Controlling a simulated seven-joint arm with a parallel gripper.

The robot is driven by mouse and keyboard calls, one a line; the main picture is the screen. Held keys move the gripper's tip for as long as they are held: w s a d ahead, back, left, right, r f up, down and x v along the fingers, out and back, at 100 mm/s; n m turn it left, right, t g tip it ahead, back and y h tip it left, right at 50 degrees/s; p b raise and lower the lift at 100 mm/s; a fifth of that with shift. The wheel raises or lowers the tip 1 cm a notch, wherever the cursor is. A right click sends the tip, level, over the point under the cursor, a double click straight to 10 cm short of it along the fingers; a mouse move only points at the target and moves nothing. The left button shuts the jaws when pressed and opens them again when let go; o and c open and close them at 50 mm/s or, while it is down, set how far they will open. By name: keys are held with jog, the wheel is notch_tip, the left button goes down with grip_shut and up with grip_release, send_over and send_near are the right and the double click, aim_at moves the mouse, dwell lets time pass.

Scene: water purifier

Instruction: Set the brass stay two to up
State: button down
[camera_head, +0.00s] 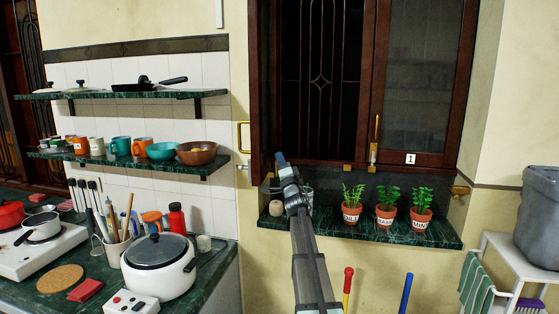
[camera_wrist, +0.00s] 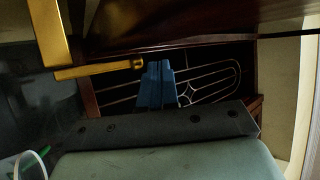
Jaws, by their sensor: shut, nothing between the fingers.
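My gripper (camera_head: 281,158) is raised in front of the window's lower left part, its blue fingertips pointing up and away. In the wrist view the blue fingertips (camera_wrist: 156,84) are together and empty. A horizontal brass bar (camera_wrist: 98,69) ends just left of the fingertips; I cannot tell whether they touch. A thicker brass piece (camera_wrist: 48,30) stands nearer at the upper left. No label marks either as stay two. In the head view a brass stay (camera_head: 373,154) hangs upright on the right shutter (camera_head: 420,90), beside a label reading 1.
Shelves with mugs (camera_head: 121,146) and a pot (camera_head: 158,262) are left.

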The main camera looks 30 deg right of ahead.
jog(key=s+a, duration=0.4)
jog(key=s, duration=0.8)
notch_tip(320, 180, down, 9)
jog(key=w+n+t+h, duration=0.1)
jog(key=w+n+h, duration=0.1)
jog(key=n, duration=1)
jog(key=shift+w+d+n+h, duration=0.15)
jog(key=shift+w+n+h, duration=0.2)
jog(key=shift+h, duration=0.45)
